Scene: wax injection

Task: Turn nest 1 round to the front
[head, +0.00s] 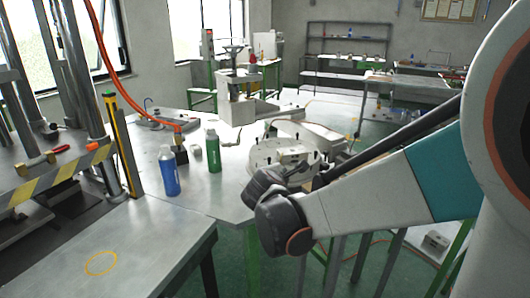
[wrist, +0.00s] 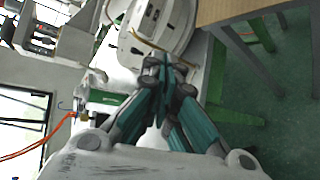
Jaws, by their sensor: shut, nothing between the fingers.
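A pale round turntable (head: 262,153) with block-like nests on it stands at the table's right end in the head view. I cannot tell which nest is nest 1. In the wrist view the turntable (wrist: 172,42) lies at the top middle, with small dark knobs on its top. My gripper (wrist: 164,64) is shut and empty, with its fingertips close to the turntable's rim. I cannot tell whether they touch it. In the head view my own arm covers part of the turntable's near right side, and the fingertips cannot be made out.
A blue bottle (head: 169,171) and a green bottle (head: 213,151) stand on the table left of the turntable. A white machine (head: 237,103) stands behind. A press with a striped guard (head: 62,172) is at far left. A bare bench top (head: 140,245) is in front.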

